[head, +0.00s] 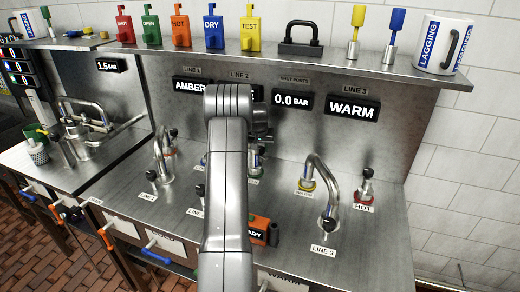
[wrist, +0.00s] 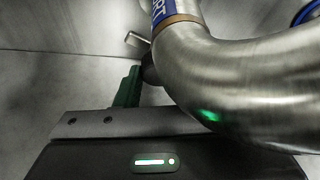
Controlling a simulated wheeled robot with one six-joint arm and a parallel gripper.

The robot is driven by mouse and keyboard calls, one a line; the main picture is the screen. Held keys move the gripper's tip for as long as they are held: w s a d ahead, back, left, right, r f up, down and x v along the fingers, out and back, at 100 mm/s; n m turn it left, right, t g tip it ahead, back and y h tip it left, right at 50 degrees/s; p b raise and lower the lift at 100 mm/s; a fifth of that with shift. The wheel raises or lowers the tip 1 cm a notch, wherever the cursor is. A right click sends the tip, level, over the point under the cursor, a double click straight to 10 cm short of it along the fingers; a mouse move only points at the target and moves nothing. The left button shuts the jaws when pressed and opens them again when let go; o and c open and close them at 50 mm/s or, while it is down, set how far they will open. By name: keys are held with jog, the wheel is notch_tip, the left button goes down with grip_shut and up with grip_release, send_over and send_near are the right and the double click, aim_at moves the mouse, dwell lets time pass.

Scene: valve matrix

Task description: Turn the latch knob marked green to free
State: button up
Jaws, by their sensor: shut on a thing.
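In the head view a valve with a green ring (head: 254,171) stands on the steel counter, just right of my arm. My gripper (head: 261,138) is at the top of this valve, largely hidden behind my wrist. In the wrist view the gripper body crosses the bottom, and a dark green-lit finger (wrist: 132,82) rises from it. A small dark knob (wrist: 150,68) is beside the finger, partly covered by a large curved steel pipe (wrist: 225,75). The jaws are shut on the knob; the contact itself is mostly hidden, and the knob's angle cannot be read.
A curved spout (head: 322,178) with a yellow ring and a red-ringed valve (head: 365,186) stand to the right. Another spout (head: 162,155) stands to the left. An orange box (head: 260,230) is on the counter in front. A shelf (head: 300,56) with colored tags runs above.

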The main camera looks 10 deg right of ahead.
jog(key=shift+n+y, duration=0.3)
jog(key=shift+n, duration=0.6)
jog(key=o, duration=1)
jog(key=b+v, duration=0.3)
jog(key=v, duration=1.1)
jog(key=shift+s+d+f, duration=0.1)
jog(key=shift+s, duration=0.05)
